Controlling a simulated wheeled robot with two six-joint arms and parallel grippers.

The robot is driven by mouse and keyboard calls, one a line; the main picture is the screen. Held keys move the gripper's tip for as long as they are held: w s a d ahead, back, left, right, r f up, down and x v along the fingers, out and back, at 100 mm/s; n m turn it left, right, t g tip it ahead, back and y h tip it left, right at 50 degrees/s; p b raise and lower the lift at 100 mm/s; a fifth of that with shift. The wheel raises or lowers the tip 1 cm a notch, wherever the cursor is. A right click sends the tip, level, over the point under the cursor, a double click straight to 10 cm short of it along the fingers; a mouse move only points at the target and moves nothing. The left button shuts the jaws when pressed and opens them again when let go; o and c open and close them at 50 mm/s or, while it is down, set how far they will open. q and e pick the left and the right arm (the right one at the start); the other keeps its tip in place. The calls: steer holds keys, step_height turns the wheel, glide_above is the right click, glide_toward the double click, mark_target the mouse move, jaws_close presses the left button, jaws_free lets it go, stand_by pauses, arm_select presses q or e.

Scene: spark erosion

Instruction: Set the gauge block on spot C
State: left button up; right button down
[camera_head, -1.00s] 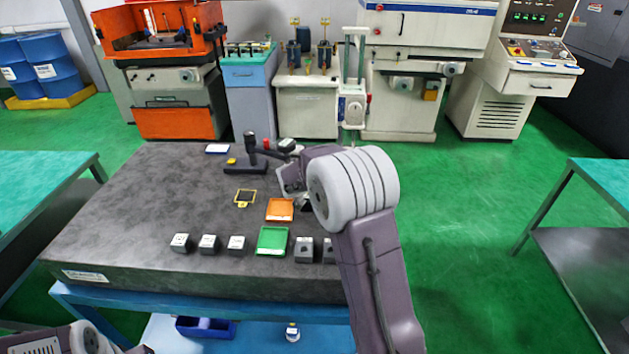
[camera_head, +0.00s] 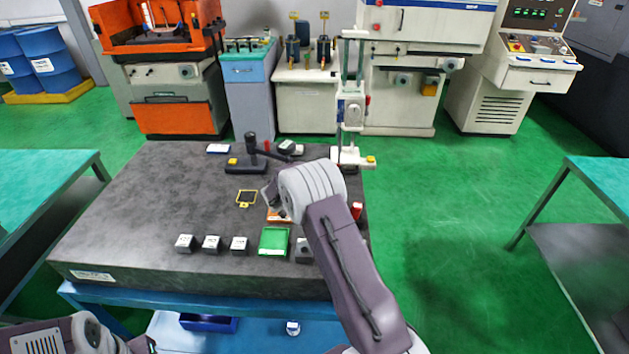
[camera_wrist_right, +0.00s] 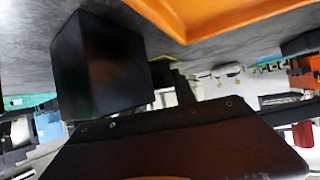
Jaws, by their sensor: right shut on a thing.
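My right gripper (camera_head: 283,212) is over the orange tray, mostly hidden behind my own wrist in the head view. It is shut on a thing. A dark block (camera_wrist_right: 100,65) stands out at the left of the right wrist view, close to the camera; I cannot tell for sure that it is the gauge block. A yellow-edged dark square (camera_head: 246,198) lies on the stone table left of the gripper; no letter can be read on it. My left gripper (camera_head: 146,345) is low at the bottom left, and its jaws cannot be made out.
The dark stone table (camera_head: 130,215) carries an orange tray (camera_head: 272,217), a green tray (camera_head: 273,240), several labelled cubes (camera_head: 211,244) along the front, and a black stand (camera_head: 247,160) at the back. A tall white gauge stand (camera_head: 350,110) is at the back right. The table's left side is clear.

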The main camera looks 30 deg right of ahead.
steer(key=shift+f+b, duration=0.15)
steer(key=shift+b, duration=0.25)
steer(key=c, duration=1)
jaws_free()
steer(key=shift+s, duration=0.1)
